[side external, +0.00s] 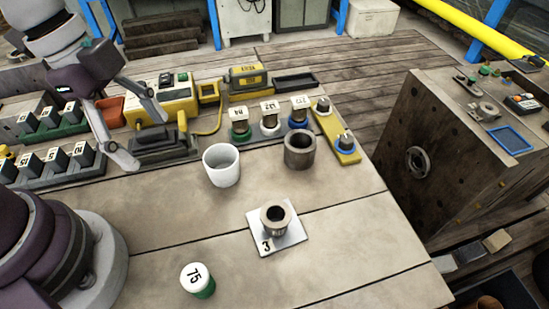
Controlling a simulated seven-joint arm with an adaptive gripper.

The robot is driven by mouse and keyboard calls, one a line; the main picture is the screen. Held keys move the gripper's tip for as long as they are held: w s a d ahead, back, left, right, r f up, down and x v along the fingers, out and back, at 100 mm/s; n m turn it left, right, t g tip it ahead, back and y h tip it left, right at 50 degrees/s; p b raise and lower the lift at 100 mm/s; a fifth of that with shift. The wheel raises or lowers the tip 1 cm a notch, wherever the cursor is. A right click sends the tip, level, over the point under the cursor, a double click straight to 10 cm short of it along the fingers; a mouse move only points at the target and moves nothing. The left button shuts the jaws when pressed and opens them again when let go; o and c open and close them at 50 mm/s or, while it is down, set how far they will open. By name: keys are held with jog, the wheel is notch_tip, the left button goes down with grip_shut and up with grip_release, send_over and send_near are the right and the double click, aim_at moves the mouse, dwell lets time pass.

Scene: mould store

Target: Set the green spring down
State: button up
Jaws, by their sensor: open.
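A short upright piece with a white top marked 75 and a green lower side (204,289) stands on the front of the worktable. It may be the green spring, but I cannot make out coils. Another green-based piece with a tag (239,127) stands in the row at the back. My gripper (139,134) is at the upper left, with its two fingers spread wide and nothing between them. It is beside a dark block on the table, well apart from the piece marked 75.
A white cup (221,169), a dark metal ring (299,153) and a flanged bushing on a plate marked 3 (291,238) stand mid-table. Tagged racks (62,172) are at left, yellow devices (165,103) behind. A large steel mould block (455,165) is at right. The front right tabletop is clear.

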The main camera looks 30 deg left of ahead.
jog(key=a+r+n+t+y, duration=0.1)
jog(key=a+r+n+t, duration=0.1)
jog(key=a+n, duration=0.2)
jog(key=a+r+n+t+y, duration=0.1)
jog(key=a+n, duration=0.3)
jog(key=n, duration=0.6)
jog(key=shift+r+n+t, duration=0.4)
jog(key=shift+r+t, duration=0.1)
jog(key=shift+r, duration=0.25)
